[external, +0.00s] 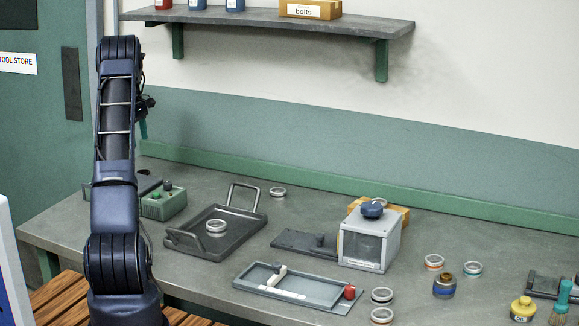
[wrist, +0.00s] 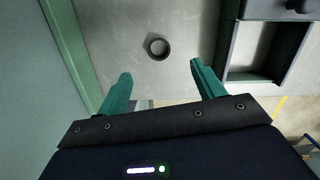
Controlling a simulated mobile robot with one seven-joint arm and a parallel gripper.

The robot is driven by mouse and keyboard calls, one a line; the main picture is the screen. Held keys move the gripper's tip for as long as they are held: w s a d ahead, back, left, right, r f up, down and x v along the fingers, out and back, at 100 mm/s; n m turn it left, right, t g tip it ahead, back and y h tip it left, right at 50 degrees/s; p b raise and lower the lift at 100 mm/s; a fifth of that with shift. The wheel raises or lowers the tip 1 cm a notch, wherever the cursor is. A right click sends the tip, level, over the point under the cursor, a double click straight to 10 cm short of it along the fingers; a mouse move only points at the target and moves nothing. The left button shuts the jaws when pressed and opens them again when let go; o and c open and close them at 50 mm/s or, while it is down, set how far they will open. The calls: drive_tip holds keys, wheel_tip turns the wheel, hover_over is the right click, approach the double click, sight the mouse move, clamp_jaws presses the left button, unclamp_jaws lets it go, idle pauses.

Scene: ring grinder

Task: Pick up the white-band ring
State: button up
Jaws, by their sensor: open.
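Several metal rings lie about the bench. One ring (external: 278,192) lies flat near the back rail, behind the dark tray, and looks pale. Another pale ring (external: 215,227) sits in the dark tray (external: 186,244). I cannot tell for sure which band is white. In the wrist view a single ring (wrist: 149,47) lies flat on the bench ahead of my gripper (wrist: 160,70), roughly between the lines of its fingers; its band colour is lost in shade. My gripper is open and empty, its teal fingers apart. In the external view it is mostly hidden behind my arm.
At the front are a shallow tray (external: 325,299) and two rings (external: 382,296) (external: 382,316). An orange-band ring (external: 434,262) and a teal-band ring (external: 473,269) lie right of the clear-fronted box (external: 363,250). A shelf (external: 350,24) overhangs the back; a green rail (external: 330,187) edges the bench.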

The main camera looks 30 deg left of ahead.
drive_tip(key=f, duration=1.1)
drive_tip(key=shift+w+d+f, duration=0.15)
drive_tip(key=shift+w+f, duration=0.15)
drive_tip(key=shift+f, duration=0.05)
drive_tip(key=shift+c, duration=0.5)
drive_tip(key=c, duration=1)
